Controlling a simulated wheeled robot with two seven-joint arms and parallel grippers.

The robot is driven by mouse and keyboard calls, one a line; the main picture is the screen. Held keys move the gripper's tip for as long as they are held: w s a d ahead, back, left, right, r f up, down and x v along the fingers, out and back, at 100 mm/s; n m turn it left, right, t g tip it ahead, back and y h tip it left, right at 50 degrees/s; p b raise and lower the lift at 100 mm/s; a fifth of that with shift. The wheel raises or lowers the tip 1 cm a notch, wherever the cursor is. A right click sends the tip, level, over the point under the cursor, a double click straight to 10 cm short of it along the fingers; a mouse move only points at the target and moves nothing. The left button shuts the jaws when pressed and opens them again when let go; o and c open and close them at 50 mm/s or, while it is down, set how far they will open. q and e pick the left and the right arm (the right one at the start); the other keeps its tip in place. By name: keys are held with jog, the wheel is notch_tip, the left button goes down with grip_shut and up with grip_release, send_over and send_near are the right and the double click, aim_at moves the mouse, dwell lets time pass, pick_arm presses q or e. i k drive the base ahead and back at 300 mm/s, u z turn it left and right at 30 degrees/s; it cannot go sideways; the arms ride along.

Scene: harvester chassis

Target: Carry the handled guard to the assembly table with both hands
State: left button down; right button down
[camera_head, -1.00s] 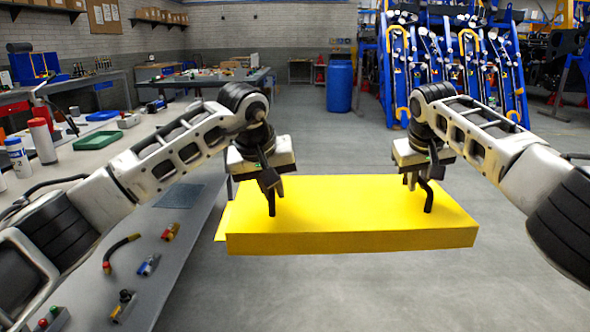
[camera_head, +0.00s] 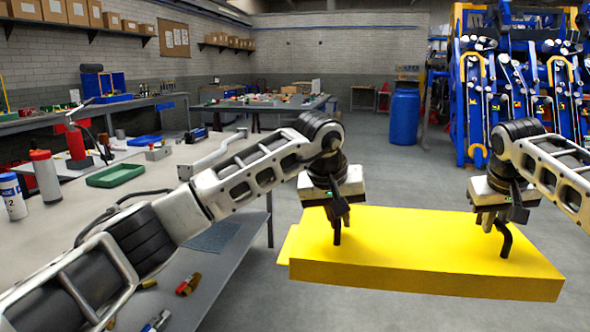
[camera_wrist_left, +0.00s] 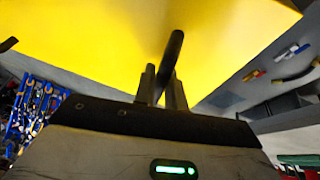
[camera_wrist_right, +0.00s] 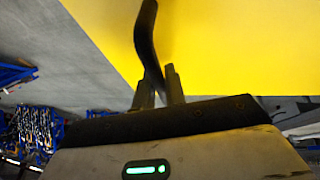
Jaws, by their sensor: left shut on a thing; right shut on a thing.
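The yellow guard (camera_head: 420,252) is a long flat box-like cover with two black handles on its top. It hangs level between my arms, above the grey floor. My left gripper (camera_head: 337,212) is shut on its left handle (camera_head: 337,234); the left wrist view shows the fingers on the black bar (camera_wrist_left: 173,55). My right gripper (camera_head: 500,212) is shut on its right handle (camera_head: 506,243); the right wrist view shows the fingers around the bent black bar (camera_wrist_right: 147,40). Which of several tables is the assembly table I cannot tell.
A grey workbench (camera_head: 240,262) with tools and a green tray (camera_head: 115,175) runs along the left, close to the guard's left end. Another table (camera_head: 262,104) stands at the back. A blue barrel (camera_head: 404,116) and blue racks stand at the back right. Open floor lies between.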

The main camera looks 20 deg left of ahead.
aim_at(47, 248)
jog(key=i, duration=1.3)
jog(key=u, duration=3)
jog(key=i, duration=0.5)
jog(key=z, duration=0.1)
